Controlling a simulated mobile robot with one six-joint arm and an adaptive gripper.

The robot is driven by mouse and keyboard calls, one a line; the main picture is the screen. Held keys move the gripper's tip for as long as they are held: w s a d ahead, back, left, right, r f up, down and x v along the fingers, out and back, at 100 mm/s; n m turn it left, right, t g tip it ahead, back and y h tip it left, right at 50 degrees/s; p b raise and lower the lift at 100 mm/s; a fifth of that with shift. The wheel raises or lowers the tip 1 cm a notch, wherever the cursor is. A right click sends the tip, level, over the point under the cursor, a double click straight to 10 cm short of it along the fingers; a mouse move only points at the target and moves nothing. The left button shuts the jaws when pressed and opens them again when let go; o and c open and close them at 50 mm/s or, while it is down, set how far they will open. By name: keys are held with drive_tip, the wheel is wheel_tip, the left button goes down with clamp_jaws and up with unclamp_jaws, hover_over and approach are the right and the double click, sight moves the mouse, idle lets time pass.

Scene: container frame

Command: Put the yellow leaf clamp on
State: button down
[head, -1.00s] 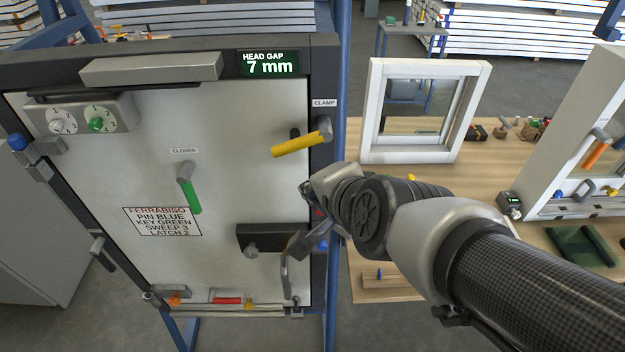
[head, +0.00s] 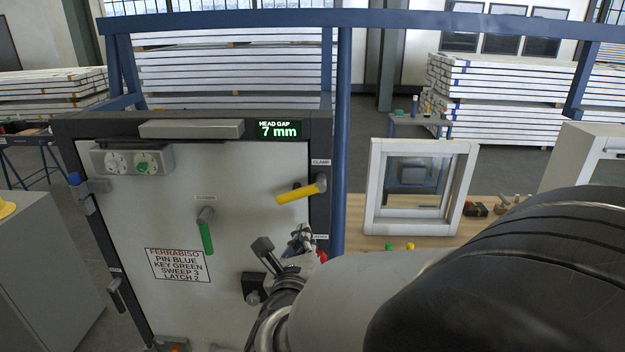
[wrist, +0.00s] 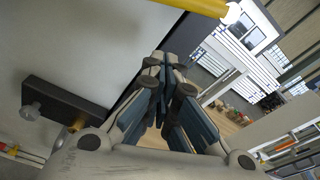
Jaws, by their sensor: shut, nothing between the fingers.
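The yellow leaf clamp (head: 297,193) is a lever on a grey pivot at the upper right of the white leaf, under the label CLAMP. It slopes down to the left from its pivot. In the wrist view part of the yellow lever (wrist: 190,5) crosses the top edge. My gripper (head: 301,240) is just below the clamp, apart from it, by the leaf's right edge. In the wrist view my gripper (wrist: 166,62) has its fingers together, with nothing between them. The display (head: 279,130) reads HEAD GAP 7 mm.
A green handle (head: 207,236) hangs down at mid leaf. A dark block (head: 252,287) with a knob sits low on the leaf. A blue post (head: 342,140) stands right of the leaf. A white window frame (head: 418,187) stands on the bench farther right.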

sight(300, 190)
drive_tip(key=w+r, duration=0.1)
drive_tip(key=w, duration=0.1)
drive_tip(key=w+a+r, duration=0.1)
drive_tip(key=w+r, duration=0.1)
drive_tip(key=shift+w+p, duration=0.15)
drive_tip(key=shift+p, duration=0.25)
drive_tip(key=shift+a+b, duration=0.1)
drive_tip(key=shift+b, duration=0.4)
